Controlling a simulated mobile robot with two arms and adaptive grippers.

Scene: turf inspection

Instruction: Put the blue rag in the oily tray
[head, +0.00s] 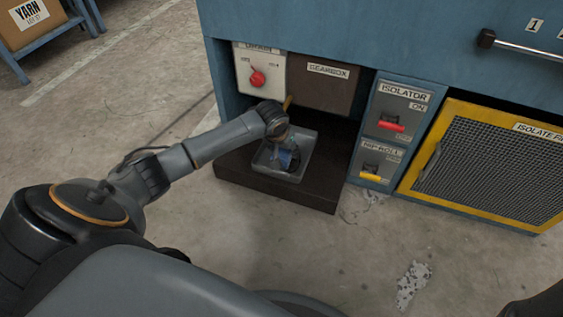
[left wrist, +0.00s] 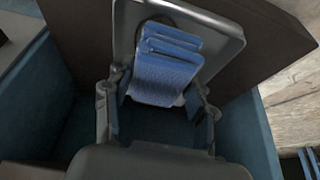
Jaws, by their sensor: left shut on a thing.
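The blue rag (head: 290,159) is a folded blue cloth, partly hidden by my left gripper in the head view. In the left wrist view the rag (left wrist: 165,72) lies between the two fingers. My left gripper (head: 284,147) points down over the grey tray (head: 308,152) and is shut on the rag. The tray (left wrist: 228,48) is behind the rag in the left wrist view, with a dark patch on its floor. The rag is within the tray's outline; I cannot tell whether it touches the floor. My right gripper is out of view.
The tray sits on a dark low ledge (head: 320,190) under the blue machine (head: 350,30). A gearbox panel (head: 322,88), a red-knob box (head: 262,75), isolator switches (head: 398,110) and a yellow-framed mesh guard (head: 490,165) are close by. The concrete floor in front is mostly clear.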

